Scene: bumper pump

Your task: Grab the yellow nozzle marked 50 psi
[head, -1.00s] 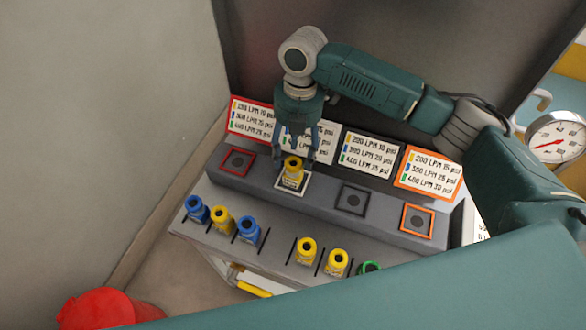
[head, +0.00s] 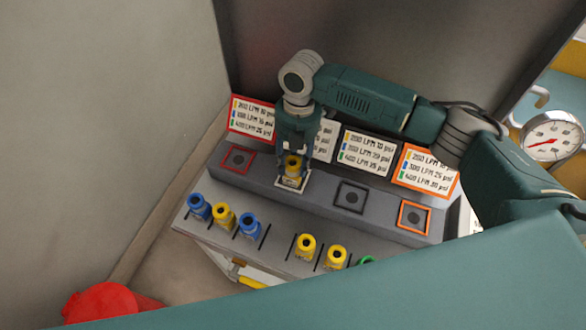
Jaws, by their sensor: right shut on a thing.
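A yellow nozzle (head: 293,172) stands upright on the white-framed square of the grey raised step. My right gripper (head: 292,165) points down over it from above, its fingers shut on the nozzle's sides. More yellow nozzles stand in the front row: one at the left (head: 223,216), and two to the right, the first (head: 305,246) and the second (head: 336,257). The pressure marks on the nozzles are too small to read. The white-framed sign (head: 324,142) behind my gripper is partly hidden by it. My left gripper is not in view.
Blue nozzles (head: 199,207) (head: 249,224) and a partly hidden green one (head: 365,261) share the front row. Red (head: 238,159), black (head: 351,197) and orange (head: 414,218) framed squares on the step are empty. A gauge (head: 552,136) is at right, a red object (head: 101,301) at lower left.

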